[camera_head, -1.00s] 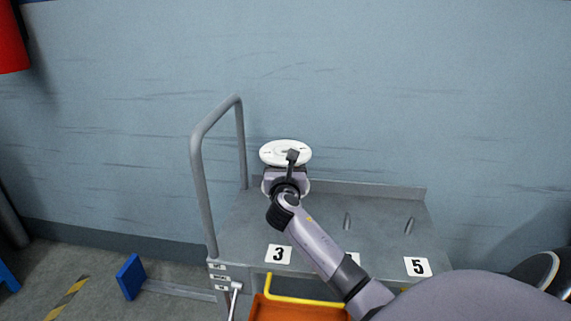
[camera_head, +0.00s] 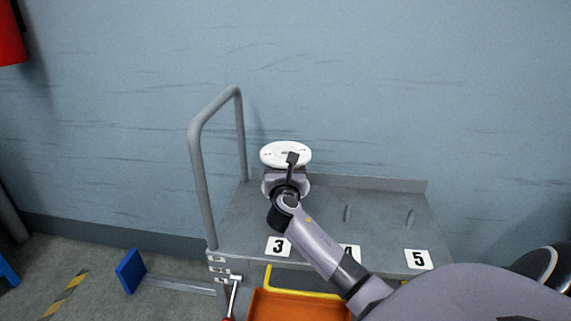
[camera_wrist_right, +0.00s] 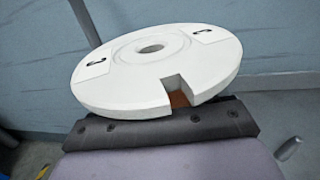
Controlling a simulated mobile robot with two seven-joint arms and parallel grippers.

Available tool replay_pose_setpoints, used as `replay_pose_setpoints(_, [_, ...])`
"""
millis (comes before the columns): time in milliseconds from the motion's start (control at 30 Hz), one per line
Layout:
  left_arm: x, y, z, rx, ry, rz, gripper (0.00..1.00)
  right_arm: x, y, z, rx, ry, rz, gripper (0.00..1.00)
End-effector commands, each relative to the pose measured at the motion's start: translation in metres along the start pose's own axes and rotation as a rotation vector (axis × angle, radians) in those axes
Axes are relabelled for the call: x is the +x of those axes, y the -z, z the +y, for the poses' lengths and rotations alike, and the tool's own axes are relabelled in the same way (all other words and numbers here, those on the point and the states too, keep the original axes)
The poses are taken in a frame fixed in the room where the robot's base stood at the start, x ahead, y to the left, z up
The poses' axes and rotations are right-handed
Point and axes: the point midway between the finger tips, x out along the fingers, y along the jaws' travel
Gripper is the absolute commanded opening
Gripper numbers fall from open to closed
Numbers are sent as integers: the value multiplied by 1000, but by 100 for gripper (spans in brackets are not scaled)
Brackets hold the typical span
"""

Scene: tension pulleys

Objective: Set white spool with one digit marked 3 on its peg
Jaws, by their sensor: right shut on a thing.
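The white spool (camera_head: 286,149) is a flat white disc with a centre hole and a notch in its rim. My right gripper (camera_head: 287,181) is shut on it and holds it above the back left of the grey cart deck, near the label 3 (camera_head: 278,246). The right wrist view shows the spool (camera_wrist_right: 150,62) slightly tilted above the dark gripper edge (camera_wrist_right: 160,128). Its marks are too slanted to read. The peg in line with label 3 is hidden behind my arm and gripper. My left gripper is not in view.
Two bare slanted pegs stand on the deck, one in the middle (camera_head: 347,214) and one at the right (camera_head: 410,218), by label 5 (camera_head: 418,259). A tall grey handle (camera_head: 197,170) rises close left of the spool. An orange bin (camera_head: 300,306) sits in front.

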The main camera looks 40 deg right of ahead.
Motion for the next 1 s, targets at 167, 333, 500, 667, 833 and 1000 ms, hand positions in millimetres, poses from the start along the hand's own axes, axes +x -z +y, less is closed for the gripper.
replay_pose_setpoints(167, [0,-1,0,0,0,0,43,0,-1,0,0,-1,-5,21])
replay_pose_setpoints(333, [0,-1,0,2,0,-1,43,0,-1,0,1,0,-6,21])
replay_pose_setpoints(500, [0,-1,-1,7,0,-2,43,0,-1,0,1,0,-6,21])
replay_pose_setpoints(667, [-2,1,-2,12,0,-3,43,0,-2,0,1,0,-5,21])
replay_pose_setpoints(833, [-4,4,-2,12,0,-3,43,0,-2,0,0,0,-6,21])
replay_pose_setpoints(1000, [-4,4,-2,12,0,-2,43,0,-1,0,0,0,-6,21])
